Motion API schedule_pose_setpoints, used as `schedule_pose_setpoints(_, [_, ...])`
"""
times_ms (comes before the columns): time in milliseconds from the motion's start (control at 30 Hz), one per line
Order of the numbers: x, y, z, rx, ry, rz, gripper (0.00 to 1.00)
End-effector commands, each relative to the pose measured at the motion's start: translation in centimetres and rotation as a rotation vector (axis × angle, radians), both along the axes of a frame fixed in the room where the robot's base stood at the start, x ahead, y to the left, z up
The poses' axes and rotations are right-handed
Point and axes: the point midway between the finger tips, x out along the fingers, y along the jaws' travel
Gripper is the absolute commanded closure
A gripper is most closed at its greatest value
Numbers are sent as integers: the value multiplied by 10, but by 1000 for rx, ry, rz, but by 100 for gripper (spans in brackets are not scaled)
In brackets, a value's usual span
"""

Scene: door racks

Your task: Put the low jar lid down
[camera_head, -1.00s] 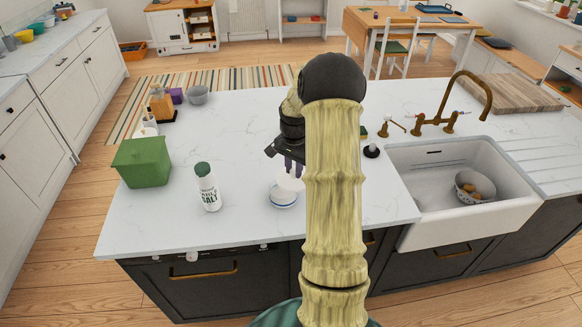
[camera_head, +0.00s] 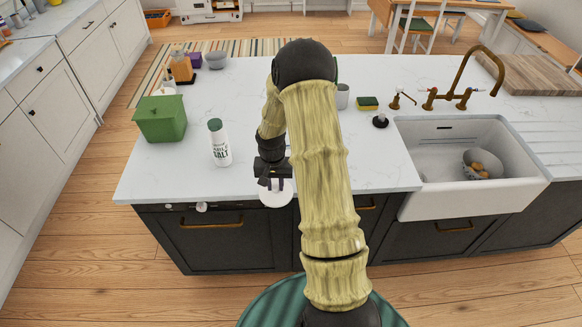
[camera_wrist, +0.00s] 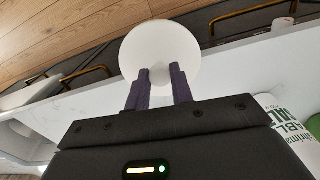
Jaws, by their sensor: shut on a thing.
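The low jar lid (camera_head: 276,196) is a flat, round white disc. The low jar does not show clearly now; my arm and gripper cover the worktop behind the lid.
A white salt bottle (camera_head: 219,145) stands left of my gripper, and a green canister (camera_head: 160,118) further left. The white sink (camera_head: 450,203) with a bowl lies to the right. The white worktop (camera_head: 170,180) is bare near its front left.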

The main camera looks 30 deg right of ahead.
Motion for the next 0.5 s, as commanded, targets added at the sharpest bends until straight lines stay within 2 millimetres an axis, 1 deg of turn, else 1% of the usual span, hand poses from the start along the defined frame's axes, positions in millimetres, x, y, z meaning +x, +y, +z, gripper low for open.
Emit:
schedule_pose_setpoints(33, [-3,15,-9,2,6,63,99])
schedule_pose_setpoints(167, [-11,50,-34,5,8,237,99])
schedule_pose_setpoints(300, [-22,89,-63,14,12,431,99])
schedule_pose_setpoints(400, [-26,105,-82,19,10,511,99])
schedule_pose_setpoints(500, [-26,111,-98,20,8,541,99])
